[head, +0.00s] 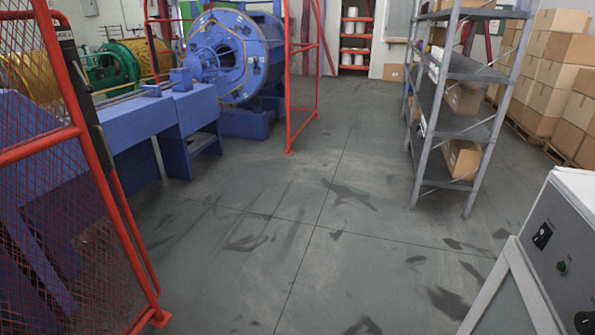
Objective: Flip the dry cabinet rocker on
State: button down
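A pale cabinet (573,232) stands at the lower right of the head view, cut off by the right and bottom edges. Its grey front panel carries a black rocker (542,236) with small white marks. The rocker's on or off position is too small to tell. Below it on the same panel are a small green button or lamp (562,267) and a round black knob (584,322). My gripper is not in view, and nothing of it shows near the cabinet.
Grey floor (330,230) lies open in the middle. A red mesh guard (75,130) and blue strander (230,55) stand at left, another red guard panel (303,75) beyond. A grey shelf rack (465,95) and stacked cartons (550,70) stand at right.

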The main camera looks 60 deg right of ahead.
aim_at(542, 236)
jog(key=l+z, duration=0.15)
jog(key=z, duration=0.3)
jog(key=i+l+z, duration=0.15)
jog(key=z, duration=0.25)
jog(key=i+l+z, duration=0.1)
jog(key=z, duration=0.35)
jog(key=i+l+z, duration=0.1)
jog(key=z, duration=0.35)
